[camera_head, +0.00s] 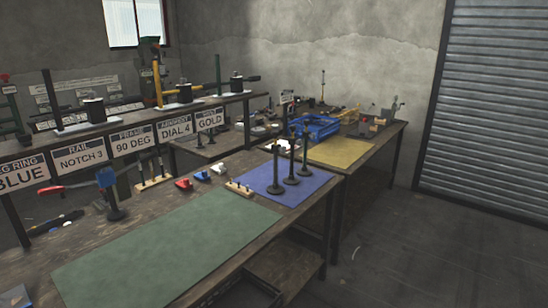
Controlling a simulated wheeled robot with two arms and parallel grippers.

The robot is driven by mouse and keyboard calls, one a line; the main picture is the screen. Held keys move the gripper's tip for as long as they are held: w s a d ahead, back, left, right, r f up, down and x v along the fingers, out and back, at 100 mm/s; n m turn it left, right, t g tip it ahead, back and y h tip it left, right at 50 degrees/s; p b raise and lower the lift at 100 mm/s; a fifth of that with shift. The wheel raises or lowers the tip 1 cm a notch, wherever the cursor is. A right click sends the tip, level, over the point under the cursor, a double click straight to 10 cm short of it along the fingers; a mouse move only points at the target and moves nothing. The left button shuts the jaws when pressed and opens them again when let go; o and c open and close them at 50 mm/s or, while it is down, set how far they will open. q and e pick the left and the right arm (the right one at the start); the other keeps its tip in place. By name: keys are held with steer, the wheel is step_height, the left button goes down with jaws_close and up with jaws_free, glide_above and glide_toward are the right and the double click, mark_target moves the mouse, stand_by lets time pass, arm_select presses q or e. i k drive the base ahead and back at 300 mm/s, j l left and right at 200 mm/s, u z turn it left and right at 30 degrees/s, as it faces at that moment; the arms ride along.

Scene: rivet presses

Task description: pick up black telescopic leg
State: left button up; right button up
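Three upright black legs with round feet stand close together on the blue mat (290,184): a left one (275,170), a middle one (291,160) and a right one (304,150). A fourth dark leg (114,200) with a round foot stands alone near the left of the bench, beside a blue part (106,177) at its top. I cannot make out whether any of them is telescopic. Neither of my grippers is in view.
A green mat (165,255) lies bare on the near bench. Red, blue and white small parts (202,176) and a wooden peg block (239,188) lie behind it. A labelled shelf (130,143) runs along the left.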

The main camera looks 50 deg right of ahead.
mark_target(291, 180)
steer(key=z, duration=1.65)
steer(key=i+l+z, duration=0.1)
steer(key=z, duration=0.25)
steer(key=i+z, duration=0.15)
steer(key=z, duration=0.2)
steer(key=i+l+z, duration=0.1)
steer(key=z, duration=0.25)
steer(key=i, duration=2.5)
steer(key=i+u, duration=0.3)
steer(key=i, duration=0.2)
steer(key=i+l+u, duration=0.3)
steer(key=i, duration=0.2)
steer(key=i+l+u, duration=0.3)
steer(key=i, duration=0.2)
steer(key=j+u, duration=0.1)
steer(key=u, duration=2.6)
